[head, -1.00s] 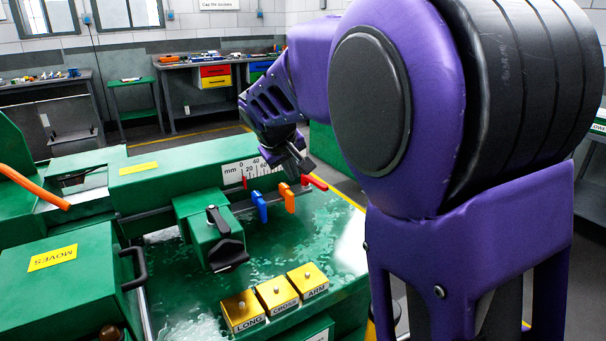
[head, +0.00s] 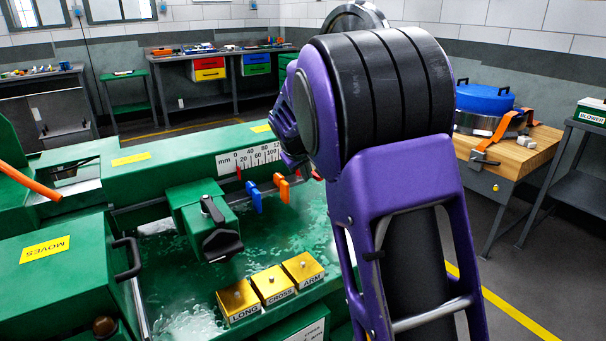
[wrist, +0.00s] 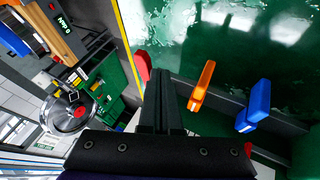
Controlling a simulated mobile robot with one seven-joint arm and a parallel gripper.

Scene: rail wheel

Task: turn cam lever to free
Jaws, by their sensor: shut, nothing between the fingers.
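A green block (head: 196,215) on the machine carries a black lever (head: 211,209) on top and a black angular part (head: 222,246) in front. No label shows which part is the cam lever. Blue (head: 254,196) and orange (head: 282,189) tabs hang on the rail to its right. In the wrist view are the orange tab (wrist: 202,87), blue tab (wrist: 256,103) and a red tab (wrist: 144,66). My gripper (wrist: 161,76) is shut and empty, appearing between the red and orange tabs; whether it touches either is unclear. My arm hides it in the head view.
Gold blocks marked LONG, CROSS and ARM (head: 272,284) stand at the machine's front. A green carriage marked MOVES (head: 50,262) with a black handle (head: 128,260) is at left. A wooden bench (head: 505,160) with a blue-lidded pot (head: 485,100) stands at right. Floor between is free.

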